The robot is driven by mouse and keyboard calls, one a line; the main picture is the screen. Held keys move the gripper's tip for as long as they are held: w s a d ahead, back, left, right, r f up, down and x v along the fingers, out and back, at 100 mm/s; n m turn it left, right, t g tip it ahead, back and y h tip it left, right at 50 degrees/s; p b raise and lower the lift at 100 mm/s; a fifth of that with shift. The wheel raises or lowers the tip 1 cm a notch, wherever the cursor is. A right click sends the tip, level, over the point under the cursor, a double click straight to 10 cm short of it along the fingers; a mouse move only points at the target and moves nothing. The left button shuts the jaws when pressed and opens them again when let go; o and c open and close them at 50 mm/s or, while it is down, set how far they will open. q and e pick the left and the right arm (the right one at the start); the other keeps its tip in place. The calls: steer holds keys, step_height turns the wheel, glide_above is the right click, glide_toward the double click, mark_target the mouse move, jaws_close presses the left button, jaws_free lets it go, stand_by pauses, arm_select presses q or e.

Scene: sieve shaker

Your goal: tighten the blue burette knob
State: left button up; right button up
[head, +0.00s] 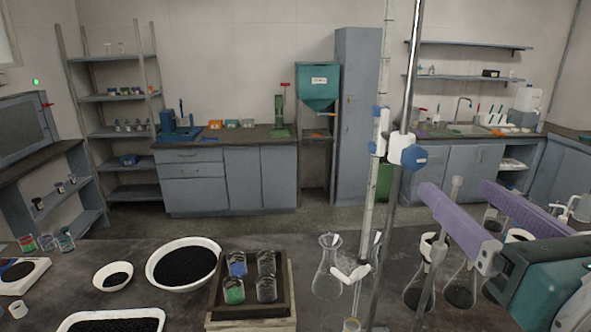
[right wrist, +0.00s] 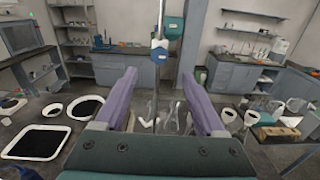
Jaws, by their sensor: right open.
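The blue burette knob (head: 414,157) is faceted and sits on a white clamp (head: 398,147) joined to the metal stand rod (head: 411,90). The tall graduated burette (head: 367,200) stands upright beside the rod. In the right wrist view the blue knob (right wrist: 159,56) appears between and beyond the fingers. My right gripper (head: 459,190), with two purple fingers, is open and empty. It is to the right of the knob and lower in the head view, apart from it. In the right wrist view its fingers (right wrist: 158,76) are spread wide. My left gripper is not in view.
Flasks stand around the burette, including one (head: 327,272) left of it and others under my right gripper. A wooden box (head: 252,311) of jars, a bowl (head: 184,263) of dark grains and a smaller bowl (head: 113,276) stand left. The rod rises close to the knob.

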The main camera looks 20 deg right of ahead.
mark_target(418, 158)
steer(key=p+x, duration=0.3)
steer(key=x, duration=0.6)
steer(key=shift+r, duration=0.1)
steer(key=shift+w, duration=0.5)
steer(key=c, duration=0.4)
jaws_close()
